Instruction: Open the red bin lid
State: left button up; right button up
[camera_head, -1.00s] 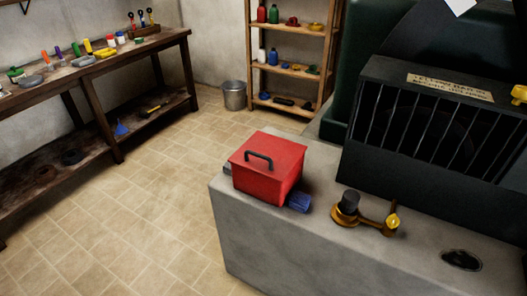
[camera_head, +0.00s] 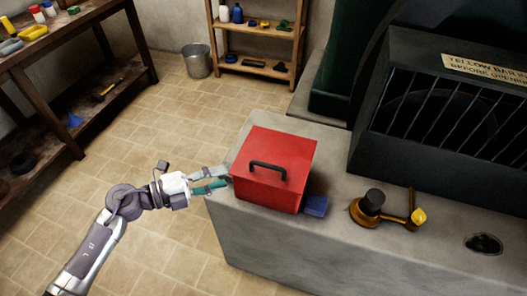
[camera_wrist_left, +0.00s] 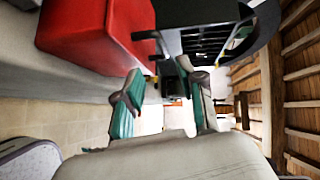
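The red bin (camera_head: 268,190) stands on the grey concrete block, with its flat red lid (camera_head: 275,148) closed on top. A dark bar handle (camera_head: 268,169) sits on the lid. My left gripper (camera_head: 226,179) is at the left side of the bin, just beside it, with its fingers apart and pointing right. In the left wrist view the red bin (camera_wrist_left: 95,30) fills the upper left, and the two teal-padded fingers (camera_wrist_left: 165,95) are spread with nothing between them. Whether a finger touches the bin I cannot tell. My right gripper is not in view.
On the concrete block (camera_head: 290,245) are a blue object (camera_head: 315,206) against the bin, a brass fitting with a yellow tip (camera_head: 390,212) and a dark hole (camera_head: 484,243). A barred black machine (camera_head: 440,100) stands behind. A bucket (camera_head: 196,60) and shelf are farther back.

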pick_arm(q)
jog(key=p, duration=0.1)
send_near(265, 167)
jog(key=x, duration=0.3)
jog(key=p+x, duration=0.1)
jog(key=x, duration=0.6)
jog(key=shift+w+d+f, duration=0.15)
jog(key=shift+w+d, duration=0.05)
jog(key=shift+d, duration=0.15)
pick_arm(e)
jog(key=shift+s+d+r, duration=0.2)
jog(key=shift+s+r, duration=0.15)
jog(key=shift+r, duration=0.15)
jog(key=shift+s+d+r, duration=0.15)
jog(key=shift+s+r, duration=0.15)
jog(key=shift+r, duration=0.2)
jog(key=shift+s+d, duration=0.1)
pick_arm(q)
grip_shut()
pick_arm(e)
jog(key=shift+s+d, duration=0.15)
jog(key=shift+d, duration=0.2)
